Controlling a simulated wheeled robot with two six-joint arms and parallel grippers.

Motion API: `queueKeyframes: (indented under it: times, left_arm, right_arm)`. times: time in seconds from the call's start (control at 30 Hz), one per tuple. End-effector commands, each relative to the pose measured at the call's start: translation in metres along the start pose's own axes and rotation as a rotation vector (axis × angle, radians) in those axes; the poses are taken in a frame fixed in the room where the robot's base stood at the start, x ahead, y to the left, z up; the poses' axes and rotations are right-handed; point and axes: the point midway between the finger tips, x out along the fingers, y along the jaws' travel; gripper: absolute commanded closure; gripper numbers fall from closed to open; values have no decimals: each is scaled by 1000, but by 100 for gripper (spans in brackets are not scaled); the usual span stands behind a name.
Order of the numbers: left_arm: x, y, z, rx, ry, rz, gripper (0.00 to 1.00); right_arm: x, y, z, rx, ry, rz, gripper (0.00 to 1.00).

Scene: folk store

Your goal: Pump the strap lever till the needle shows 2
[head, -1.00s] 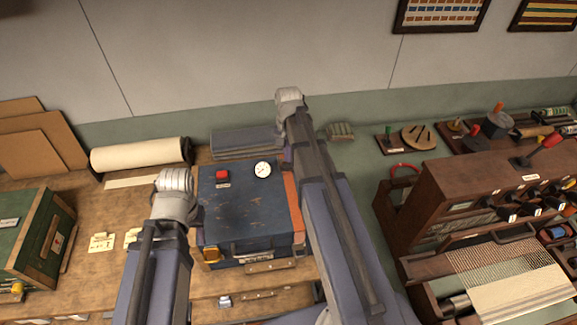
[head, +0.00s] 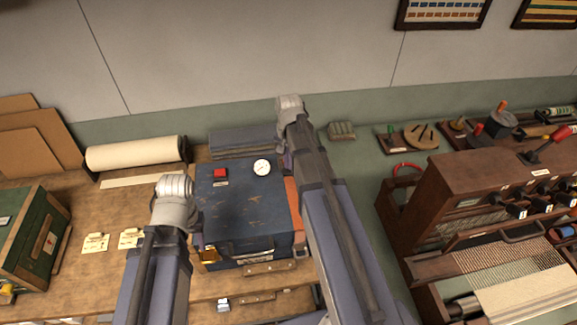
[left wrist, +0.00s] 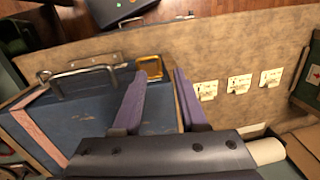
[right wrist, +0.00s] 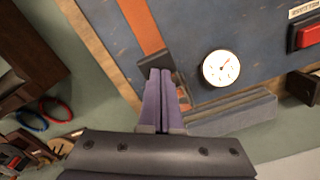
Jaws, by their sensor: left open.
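A blue case (head: 240,205) with an orange strap (head: 293,190) along its right side lies on the wooden bench. In the right wrist view, the strap (right wrist: 140,22) ends at a dark block (right wrist: 156,62), perhaps the strap lever. My right gripper (right wrist: 160,74) has its fingers together, tips at that block; I cannot tell whether they touch it. A round white gauge (right wrist: 221,68) is beside it, its thin needle slanting; the numbers are too small to read. My left gripper (left wrist: 160,74) is open and empty, above the case's handle side near a yellow latch (left wrist: 148,61).
A red button (head: 220,173) is on the case, left of the gauge. A paper roll (head: 135,153) and small labels (head: 96,242) lie left on the bench. A green box (head: 30,240) stands far left. A wooden loom (head: 455,195) stands right. A grey slab (head: 245,140) is behind the case.

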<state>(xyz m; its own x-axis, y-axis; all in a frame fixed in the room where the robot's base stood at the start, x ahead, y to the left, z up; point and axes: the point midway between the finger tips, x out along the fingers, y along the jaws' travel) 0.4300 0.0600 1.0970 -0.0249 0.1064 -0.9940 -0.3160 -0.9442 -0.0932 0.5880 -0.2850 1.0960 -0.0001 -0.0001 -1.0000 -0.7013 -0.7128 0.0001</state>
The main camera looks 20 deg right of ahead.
Motion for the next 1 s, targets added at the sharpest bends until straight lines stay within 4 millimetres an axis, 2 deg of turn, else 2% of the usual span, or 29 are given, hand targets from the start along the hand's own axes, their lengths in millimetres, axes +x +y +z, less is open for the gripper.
queueKeyframes:
  times: [0.17, 0.43, 1.0]
  left_arm:
    - [11, 1, -1, 2, 0, -1, 58]
    - [5, 0, 0, 2, 0, 0, 58]
    - [-58, -5, 4, 1, -2, 1, 58]
  right_arm:
    - [11, 0, 1, 0, 1, 0, 100]
    - [5, 0, 1, 0, 1, 0, 100]
    - [-58, 1, 1, 0, 0, 0, 100]
